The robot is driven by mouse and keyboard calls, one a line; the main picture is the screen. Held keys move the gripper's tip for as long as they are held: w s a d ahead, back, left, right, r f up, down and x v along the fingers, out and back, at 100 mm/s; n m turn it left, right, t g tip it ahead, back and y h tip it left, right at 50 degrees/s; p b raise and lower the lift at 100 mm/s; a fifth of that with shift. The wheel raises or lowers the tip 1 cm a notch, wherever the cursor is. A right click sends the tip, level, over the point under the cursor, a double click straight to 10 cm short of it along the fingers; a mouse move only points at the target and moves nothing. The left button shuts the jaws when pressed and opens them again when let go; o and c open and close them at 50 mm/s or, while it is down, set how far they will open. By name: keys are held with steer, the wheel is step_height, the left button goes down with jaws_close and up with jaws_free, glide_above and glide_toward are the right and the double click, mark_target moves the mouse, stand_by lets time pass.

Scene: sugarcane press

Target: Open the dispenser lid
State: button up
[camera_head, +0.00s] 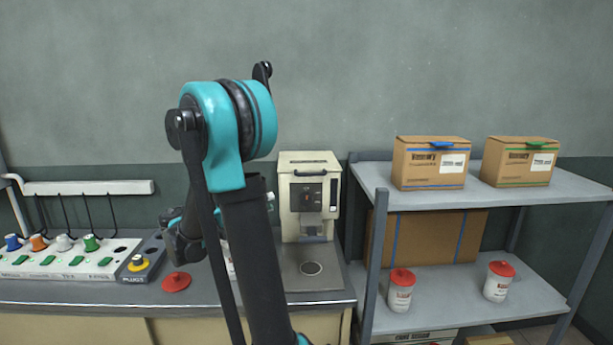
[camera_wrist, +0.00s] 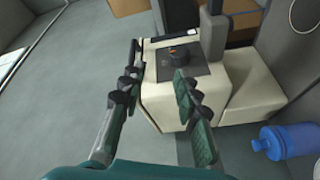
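The cream dispenser (camera_head: 326,187) stands at the back of the counter, right of my arm in the head view. Its top lid (camera_head: 309,158) looks shut, and a dark handle bar and a black panel with a knob show on its front. In the wrist view, a cream machine (camera_wrist: 157,101) with a black knob panel, seemingly the dispenser, lies beyond my fingers. My gripper (camera_wrist: 157,60) is open, with nothing between its two fingers. It appears apart from the machine. In the head view, my gripper is dark and partly hidden behind my arm, left of the dispenser.
A red lid (camera_head: 176,282) lies on the counter (camera_head: 120,294). A plug board (camera_head: 60,262) with several coloured plugs is at left. A grey shelf (camera_head: 545,205) at right holds two cartons and two red-lidded tubs. A blue container (camera_wrist: 290,140) shows in the wrist view.

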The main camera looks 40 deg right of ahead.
mark_target(309, 174)
steer(key=shift+m+g+h, duration=0.6)
steer(key=shift+m+h, duration=0.2)
steer(key=shift+m, duration=0.1)
steer(key=r+x, duration=0.1)
steer(key=x, duration=0.4)
steer(key=r+x, duration=0.1)
steer(key=x, duration=0.4)
steer(key=w+r+x, duration=0.1)
steer(key=x, duration=0.4)
steer(key=shift+s+d+r, duration=0.1)
steer(key=shift+s+r, duration=0.05)
steer(key=shift+r, duration=0.05)
jaws_close()
